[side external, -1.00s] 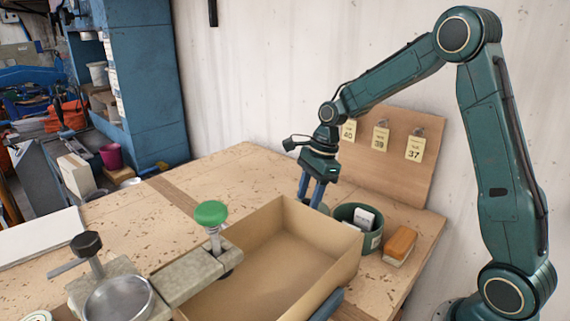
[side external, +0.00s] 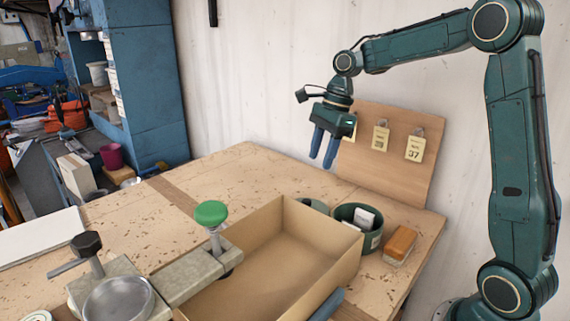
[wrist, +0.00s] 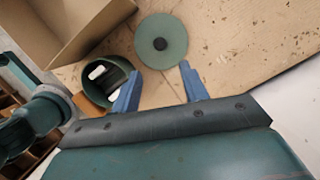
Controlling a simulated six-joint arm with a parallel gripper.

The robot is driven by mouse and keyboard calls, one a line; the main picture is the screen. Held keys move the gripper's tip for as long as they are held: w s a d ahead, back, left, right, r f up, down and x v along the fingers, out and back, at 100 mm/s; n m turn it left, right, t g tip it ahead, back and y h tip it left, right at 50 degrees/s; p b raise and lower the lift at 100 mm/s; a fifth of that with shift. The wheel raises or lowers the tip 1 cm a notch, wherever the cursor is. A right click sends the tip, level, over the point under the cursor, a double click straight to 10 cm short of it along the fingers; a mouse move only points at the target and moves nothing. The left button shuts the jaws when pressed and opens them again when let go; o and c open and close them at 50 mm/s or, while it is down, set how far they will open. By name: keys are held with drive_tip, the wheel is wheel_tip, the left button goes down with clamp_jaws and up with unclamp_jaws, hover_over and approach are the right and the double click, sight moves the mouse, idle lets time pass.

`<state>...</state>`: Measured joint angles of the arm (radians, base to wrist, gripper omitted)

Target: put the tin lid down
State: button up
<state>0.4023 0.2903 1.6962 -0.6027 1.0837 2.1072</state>
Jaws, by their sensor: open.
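The tin lid (wrist: 161,41) is a flat green disc with a dark knob in its middle. It lies knob up on the bench, beside the open tin. In the side view only a part of the lid (side external: 316,205) shows behind the cardboard box. The round dark green tin (side external: 345,213) holds white pieces; the wrist view shows the tin (wrist: 116,66) left of the lid, apart from it. My gripper (side external: 322,161) is open and empty, well above the lid. Its blue fingers (wrist: 160,72) point down toward the bench.
The open cardboard box (side external: 307,238) stands in front of the lid. A brush with an orange-brown back (side external: 400,243) lies right of the tin. A board with number tags (side external: 400,175) leans on the wall. A clamp with a green knob (side external: 211,213) stands front left. Bench left of the lid is clear.

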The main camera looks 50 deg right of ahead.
idle(0.5)
drive_tip(key=s+a+r+n+t+h, duration=0.1)
drive_tip(key=s+a+r+n, duration=0.2)
drive_tip(key=s+a+n, duration=0.15)
drive_tip(key=s+a+r+n+t, duration=0.1)
drive_tip(key=s+a+r+n, duration=0.2)
drive_tip(key=s+n, duration=0.3)
drive_tip(key=s+f+n+t+h, duration=0.1)
drive_tip(key=s+f+n+t, duration=0.1)
drive_tip(key=s+n, duration=1)
drive_tip(key=shift+s+a+f+h, duration=0.4)
drive_tip(key=shift+s+a+f, duration=0.1)
drive_tip(key=shift+s, duration=0.35)
